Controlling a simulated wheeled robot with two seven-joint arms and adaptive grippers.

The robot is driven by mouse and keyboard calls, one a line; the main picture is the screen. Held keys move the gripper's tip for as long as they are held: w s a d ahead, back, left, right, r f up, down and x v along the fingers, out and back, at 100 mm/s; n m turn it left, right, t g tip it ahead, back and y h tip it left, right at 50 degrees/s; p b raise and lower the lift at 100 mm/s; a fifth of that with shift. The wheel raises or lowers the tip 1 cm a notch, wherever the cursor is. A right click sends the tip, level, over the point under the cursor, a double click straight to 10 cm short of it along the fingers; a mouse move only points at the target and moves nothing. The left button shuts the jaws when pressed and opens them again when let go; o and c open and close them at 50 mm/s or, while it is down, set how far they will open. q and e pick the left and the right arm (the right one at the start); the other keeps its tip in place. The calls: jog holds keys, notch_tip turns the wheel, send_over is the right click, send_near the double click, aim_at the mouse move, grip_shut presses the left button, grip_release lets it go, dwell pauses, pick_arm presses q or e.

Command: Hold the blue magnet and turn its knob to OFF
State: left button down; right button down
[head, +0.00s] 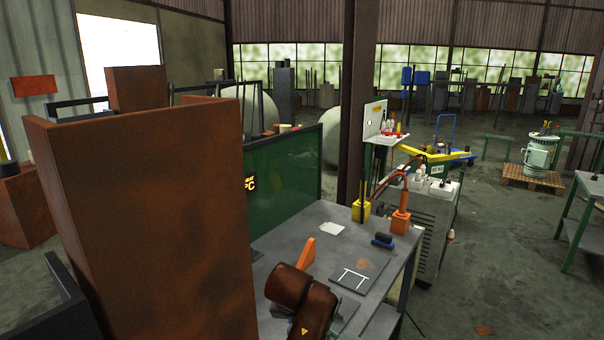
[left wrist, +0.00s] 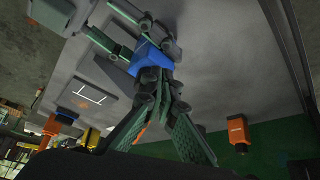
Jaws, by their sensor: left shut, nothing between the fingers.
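In the left wrist view the blue magnet (left wrist: 153,72) is above the grey table, near the middle. My right gripper (left wrist: 143,55) comes in from the top of that view, its dark green fingers meeting the magnet; it appears shut on it. My left gripper (left wrist: 163,88) comes in from the bottom. Its fingers are shut with nothing between them, and the tips lie close to the magnet's lower side. I cannot tell whether they touch it. The knob and any marking are hidden behind the fingers. In the head view neither gripper nor the held magnet shows.
The grey table (head: 285,238) carries a dark plate with a white mark (head: 358,277), an orange wedge (head: 296,255), a dark blue block (head: 382,241), and yellow (head: 361,211) and orange (head: 400,221) holders. A green panel (head: 290,180) stands behind.

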pick_arm(q)
jog(key=shift+w, duration=0.15)
jog(key=shift+d, duration=1.15)
dwell(0.5)
jog(key=shift+s+d, duration=0.1)
jog(key=shift+s, duration=0.15)
notch_tip(320, 180, up, 6)
jog(key=shift+s, duration=0.25)
dwell(0.4)
notch_tip(320, 180, down, 6)
jog(key=a, duration=0.2)
jog(key=shift+w+a, duration=0.25)
dwell(0.5)
